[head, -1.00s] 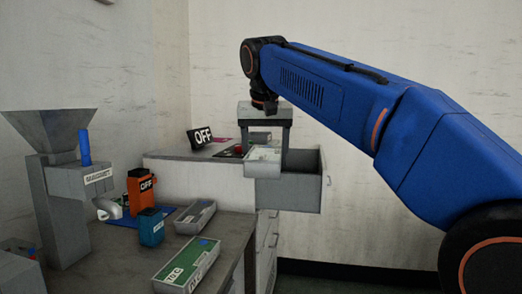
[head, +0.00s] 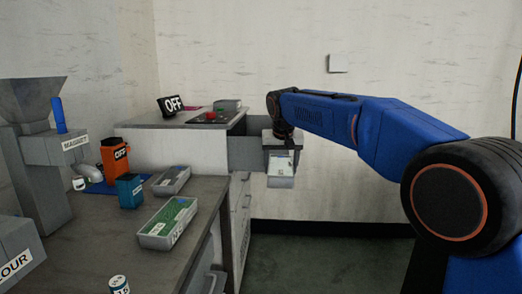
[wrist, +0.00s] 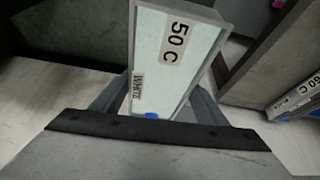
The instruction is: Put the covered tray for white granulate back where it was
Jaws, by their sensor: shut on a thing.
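The white-granulate tray (wrist: 172,100) is a pale, grey-rimmed box with a flat cover. In the wrist view its labels read "50 C" and "WHITE", and a blue spot shows at its near end. My gripper (wrist: 158,92) is shut on it, with a finger at each side. In the head view the tray (head: 281,182) hangs below my gripper (head: 282,152), beside the open drawer (head: 243,153) of the cabinet. The drawer's inside is mostly hidden, and I cannot tell whether the tray overlaps it.
The bench (head: 105,240) at left holds a green tray (head: 168,224), a grey tray (head: 171,181), blue (head: 130,191) and orange (head: 115,157) boxes and a hopper machine (head: 45,190). An OFF sign (head: 171,105) stands on the cabinet top. Floor right of the drawer is clear.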

